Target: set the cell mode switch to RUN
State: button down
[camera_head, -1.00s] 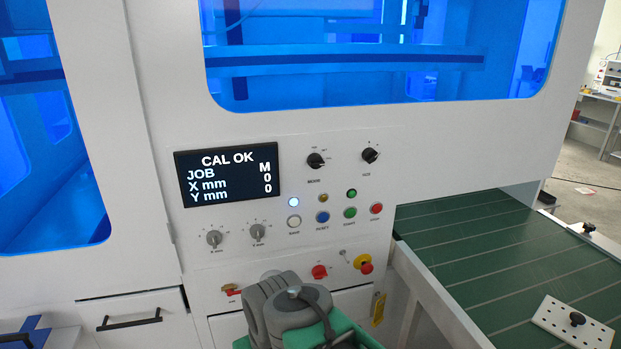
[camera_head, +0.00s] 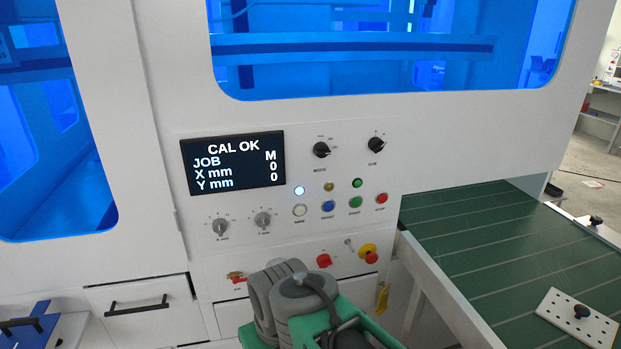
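The mode switch (camera_head: 321,149) is a black rotary knob on the white front panel, right of the display. Small marks stand around it and a label, which seems to read MODE, is below it. Its pointer setting is too small to read. The display (camera_head: 232,162) reads CAL OK, JOB M, X mm 0, Y mm 0. A second black knob (camera_head: 376,144) sits to the right of the mode switch. My grey and green arm rises at the bottom centre, below the knobs. My gripper does not show.
Below the knobs are a lit white lamp (camera_head: 299,191), several coloured buttons, two grey dials and a red-and-yellow stop button (camera_head: 369,254). A green conveyor (camera_head: 500,240) lies to the right, with a white perforated plate (camera_head: 560,315) on it. A drawer handle (camera_head: 138,303) is at lower left.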

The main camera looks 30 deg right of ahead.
aim_at(321, 150)
jog(key=u, duration=2.2)
jog(key=i, duration=0.35)
jog(key=z, duration=2.2)
